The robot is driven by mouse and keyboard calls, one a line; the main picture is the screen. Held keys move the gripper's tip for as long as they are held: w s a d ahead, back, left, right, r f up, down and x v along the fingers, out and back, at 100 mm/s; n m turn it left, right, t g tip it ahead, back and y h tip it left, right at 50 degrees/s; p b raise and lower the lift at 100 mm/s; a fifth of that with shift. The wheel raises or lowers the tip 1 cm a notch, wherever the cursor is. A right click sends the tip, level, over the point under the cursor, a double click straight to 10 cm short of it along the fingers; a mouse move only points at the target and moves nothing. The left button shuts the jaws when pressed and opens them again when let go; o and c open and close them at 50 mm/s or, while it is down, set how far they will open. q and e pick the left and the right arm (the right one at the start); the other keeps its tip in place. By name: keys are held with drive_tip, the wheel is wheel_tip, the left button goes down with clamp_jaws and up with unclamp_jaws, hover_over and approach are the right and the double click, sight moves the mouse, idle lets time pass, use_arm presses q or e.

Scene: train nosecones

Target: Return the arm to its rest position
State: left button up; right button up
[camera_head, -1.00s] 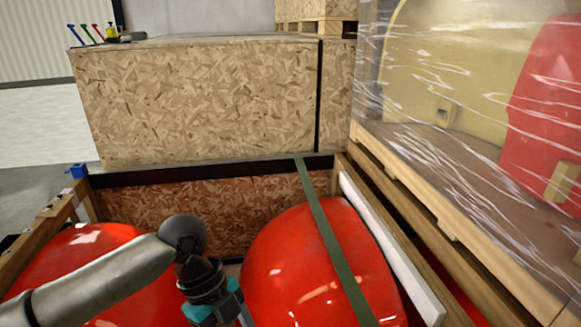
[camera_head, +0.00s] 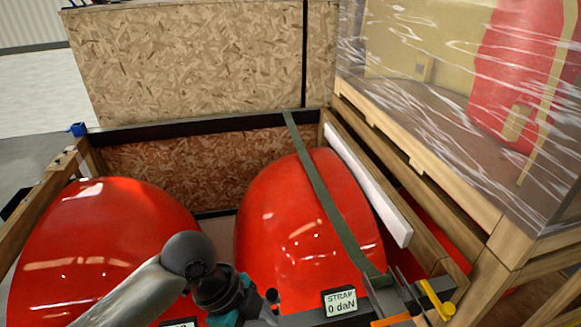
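My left arm (camera_head: 130,293) comes in from the bottom left, in front of the gap between two red nosecones. The left nosecone (camera_head: 100,235) and the right nosecone (camera_head: 285,220) sit in an open crate. My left gripper (camera_head: 262,308) is low in the view, in front of the right nosecone's lower left side. Its teal and black parts show, but its fingers are too unclear to tell open from shut. My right gripper is not in view. A green strap (camera_head: 322,195) runs over the right nosecone to metal and yellow hardware (camera_head: 435,300) at the bottom right.
A sign (camera_head: 340,302) reading "STRAP 0 daN" is on the crate's front edge. A chipboard box (camera_head: 190,60) stands behind. A white bar (camera_head: 370,185) and a wooden frame holding a plastic-wrapped load (camera_head: 450,90) lie to the right. A blue piece (camera_head: 77,129) is on the crate's back left corner.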

use_arm(q)
drive_tip(key=s+a+f+n+t+y, duration=0.2)
drive_tip(key=s+a+n, duration=0.35)
drive_tip(key=n, duration=0.35)
drive_tip(key=s+a+f+n+t+y, duration=0.25)
drive_tip(key=s+a+n, duration=0.3)
drive_tip(key=n, duration=0.45)
wheel_tip(320, 180, down, 30)
drive_tip(key=g+b, duration=0.2)
drive_tip(key=b, duration=0.7)
drive_tip(key=s+a+f+b, duration=0.1)
drive_tip(key=s+f+b, duration=0.3)
drive_tip(key=s+f, duration=0.4)
drive_tip(key=s+a+f+b, duration=0.2)
drive_tip(key=s+f, duration=0.6)
drive_tip(key=f, duration=0.6)
drive_tip(key=shift+s+f+m+g+b, duration=0.2)
drive_tip(key=shift+m+g+b, duration=0.25)
drive_tip(key=shift+b, duration=0.4)
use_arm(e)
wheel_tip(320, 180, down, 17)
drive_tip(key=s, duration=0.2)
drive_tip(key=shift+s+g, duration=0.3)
